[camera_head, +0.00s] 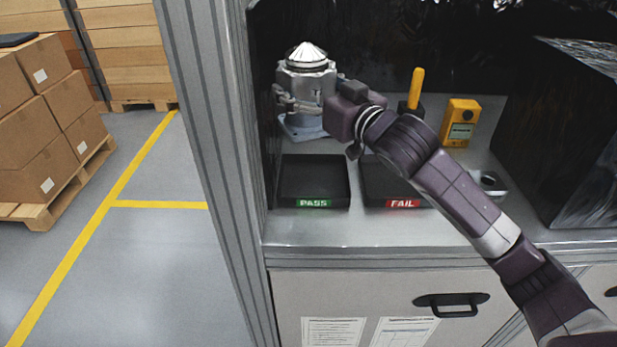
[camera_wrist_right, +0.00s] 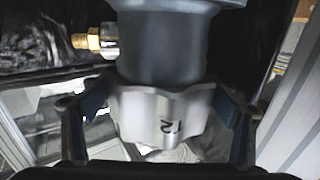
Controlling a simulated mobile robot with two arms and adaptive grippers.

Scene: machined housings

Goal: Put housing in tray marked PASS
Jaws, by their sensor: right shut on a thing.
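A silver machined housing (camera_head: 308,78) stands at the back left of the bench, with a pale conical piece (camera_head: 306,54) on top. My right gripper (camera_head: 298,101) is shut on it from the side. In the right wrist view the silver housing (camera_wrist_right: 155,128), with a dark marking, sits between both fingers. It adjoins a blue-grey cylinder (camera_wrist_right: 165,45) with a brass fitting (camera_wrist_right: 88,42). The PASS tray (camera_head: 315,203), black with a green label, is empty in front of the housing. My left gripper is not in view.
The FAIL tray (camera_head: 403,204), with a red label, is right of the PASS tray, partly hidden by my right arm. A blue-grey base (camera_head: 302,128) is under the housing. A yellow device (camera_head: 460,122), a yellow handle (camera_head: 416,88) and a metal ring (camera_head: 490,182) stand to the right.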

